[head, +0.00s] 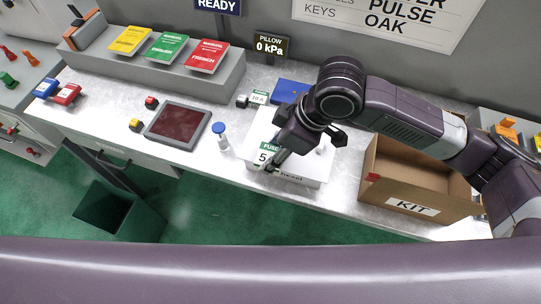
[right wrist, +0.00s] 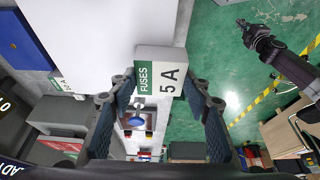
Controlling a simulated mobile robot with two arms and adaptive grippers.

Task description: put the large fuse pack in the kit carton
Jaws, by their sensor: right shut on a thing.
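The fuse pack marked FUSES 5 A, a white block with a green band, is between the fingertips of my right gripper (right wrist: 163,88). The pack (right wrist: 162,70) also shows in the head view (head: 263,157), at the front left edge of a white box (head: 305,170). I cannot tell whether it touches the box. A smaller 10 A pack (head: 258,97) lies farther back. The open kit carton (head: 412,208), brown with a KIT label, stands right of the gripper. A dark arm over the floor in the right wrist view ends in what looks like my left gripper (right wrist: 243,24); its fingers are too small to read.
A blue-capped bottle (head: 221,138) and a dark red screen (head: 178,124) stand left of the white box. A blue item (head: 290,91) lies behind it. Manuals rest on a grey riser (head: 150,75). The carton's near wall is close to the table's front edge.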

